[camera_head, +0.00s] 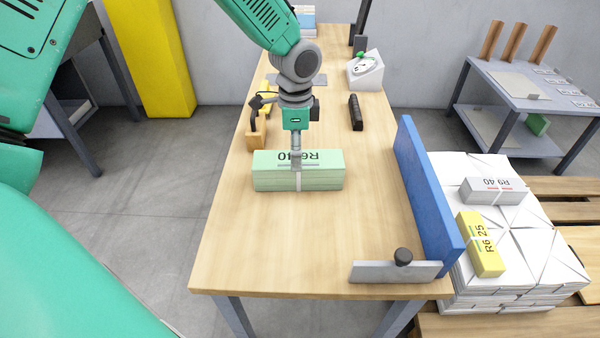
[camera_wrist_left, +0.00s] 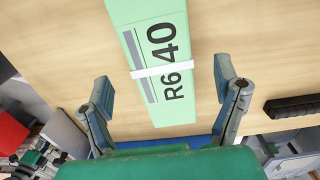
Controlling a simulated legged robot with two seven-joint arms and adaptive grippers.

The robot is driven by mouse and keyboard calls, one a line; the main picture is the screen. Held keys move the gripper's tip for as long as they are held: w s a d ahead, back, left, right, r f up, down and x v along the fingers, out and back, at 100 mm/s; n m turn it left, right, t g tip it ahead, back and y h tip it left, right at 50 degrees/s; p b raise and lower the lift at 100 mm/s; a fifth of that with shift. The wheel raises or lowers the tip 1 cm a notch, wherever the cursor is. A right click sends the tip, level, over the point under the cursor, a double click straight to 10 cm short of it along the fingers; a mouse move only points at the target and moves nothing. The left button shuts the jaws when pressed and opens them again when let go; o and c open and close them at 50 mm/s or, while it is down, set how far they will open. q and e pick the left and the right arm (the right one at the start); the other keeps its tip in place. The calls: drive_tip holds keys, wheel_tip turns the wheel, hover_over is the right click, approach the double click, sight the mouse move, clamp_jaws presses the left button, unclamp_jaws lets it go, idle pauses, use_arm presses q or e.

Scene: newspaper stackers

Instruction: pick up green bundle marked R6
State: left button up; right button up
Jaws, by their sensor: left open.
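The green bundle marked R6 40 (camera_head: 270,180) lies flat on the wooden table, with a white band around its middle. It also shows in the left wrist view (camera_wrist_left: 162,105), its printed top facing the camera. My left gripper (camera_head: 297,164) is over the middle of the bundle, pointing down. In the left wrist view its two fingers (camera_wrist_left: 163,87) are apart, one on each side of the bundle, with nothing gripped. I cannot tell how far the fingertips are above or beside the bundle. My right gripper is not in view.
A blue board (camera_head: 425,195) edges the table's right side, with a grey metal plate (camera_head: 375,272) at the front right corner. A black bar (camera_head: 356,113) lies farther back. Right of the table, yellow (camera_head: 480,245) and grey (camera_head: 493,191) bundles lie on white stacks. The front tabletop is clear.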

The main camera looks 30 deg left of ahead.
use_arm(q)
drive_tip(key=f+b, duration=0.2)
drive_tip(key=f, duration=0.3)
drive_tip(key=shift+w, duration=0.2)
drive_tip(key=shift+d+f, duration=0.15)
drive_tip(key=shift+f, duration=0.05)
drive_tip(key=shift+d+r, duration=0.15)
drive_tip(key=shift+r, duration=0.05)
drive_tip(key=c, duration=1.8)
